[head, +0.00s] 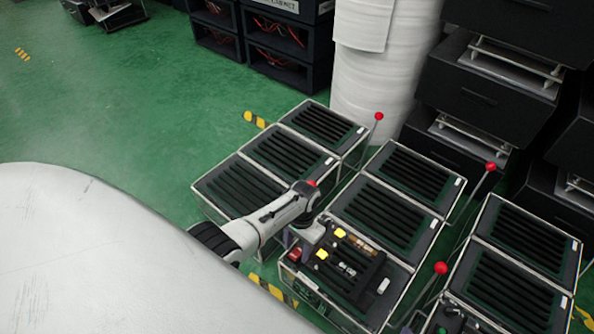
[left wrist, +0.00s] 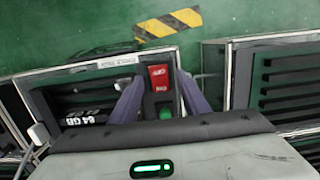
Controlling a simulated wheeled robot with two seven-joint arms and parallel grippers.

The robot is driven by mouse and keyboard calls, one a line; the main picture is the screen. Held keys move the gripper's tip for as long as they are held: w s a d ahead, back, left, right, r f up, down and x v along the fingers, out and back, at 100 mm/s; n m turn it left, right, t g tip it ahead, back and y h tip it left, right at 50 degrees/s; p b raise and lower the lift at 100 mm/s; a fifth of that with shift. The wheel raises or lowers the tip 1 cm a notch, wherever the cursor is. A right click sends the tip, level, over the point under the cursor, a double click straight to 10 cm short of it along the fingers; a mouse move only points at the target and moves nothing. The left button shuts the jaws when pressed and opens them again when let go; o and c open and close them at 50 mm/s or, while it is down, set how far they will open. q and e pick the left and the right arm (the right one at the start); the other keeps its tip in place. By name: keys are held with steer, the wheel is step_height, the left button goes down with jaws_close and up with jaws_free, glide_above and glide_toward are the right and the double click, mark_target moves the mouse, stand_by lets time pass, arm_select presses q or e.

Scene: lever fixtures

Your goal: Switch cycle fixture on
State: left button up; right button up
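The fixture (head: 355,318) at lower middle in the head view is a tray-like unit with dark slats, yellow blocks and a red switch (head: 295,255) at its left end. In the left wrist view the red switch (left wrist: 159,77) lies between my left gripper's fingers, with a green round part (left wrist: 165,111) below it. Contact with the switch cannot be told. My right gripper is out of view.
Slatted units (head: 384,214) stand in rows around the fixture. Levers with red balls (head: 441,268) rise at right. Black bins (head: 470,90) and a white wrapped column (head: 375,80) stand behind. Green floor (head: 120,110) is open at left.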

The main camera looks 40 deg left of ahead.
mark_target(298, 252)
arm_select(q)
step_height(298, 252, up, 10)
steer(key=w+p, duration=0.1)
steer(key=p, duration=0.5)
steer(key=shift+p, duration=0.3)
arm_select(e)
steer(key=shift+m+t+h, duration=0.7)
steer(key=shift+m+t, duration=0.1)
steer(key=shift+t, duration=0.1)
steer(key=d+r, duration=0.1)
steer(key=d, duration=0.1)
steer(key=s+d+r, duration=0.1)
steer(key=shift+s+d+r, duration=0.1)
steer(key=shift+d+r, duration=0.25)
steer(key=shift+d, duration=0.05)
arm_select(q)
steer(key=shift+r, duration=0.1)
